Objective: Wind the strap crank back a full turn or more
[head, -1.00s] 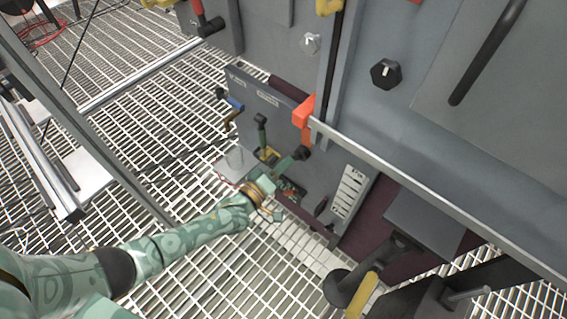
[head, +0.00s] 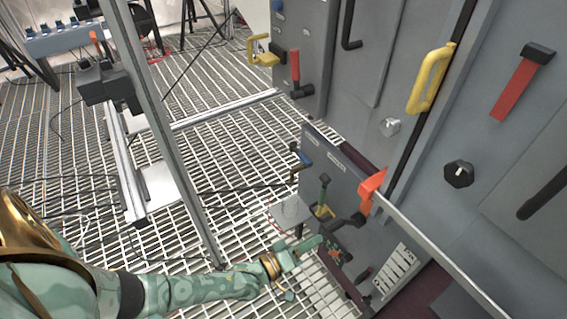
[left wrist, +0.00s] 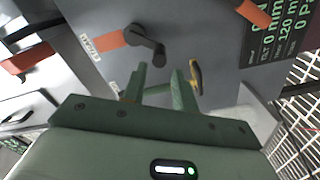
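The low grey panel (head: 335,165) carries several controls. A black crank (left wrist: 148,42) with an orange strip (left wrist: 108,42) beside its hub shows in the left wrist view, which I take for the strap crank. My left gripper (head: 313,243) is in front of the panel's lower part. In the left wrist view its fingers (left wrist: 160,72) are apart with nothing between them, just below the crank's grip; whether they touch it I cannot tell. My right gripper is out of view.
A yellow-and-black handle (left wrist: 196,76) is close to the right finger. An orange block (head: 371,187) and a long metal rail (head: 430,240) lie to the right.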

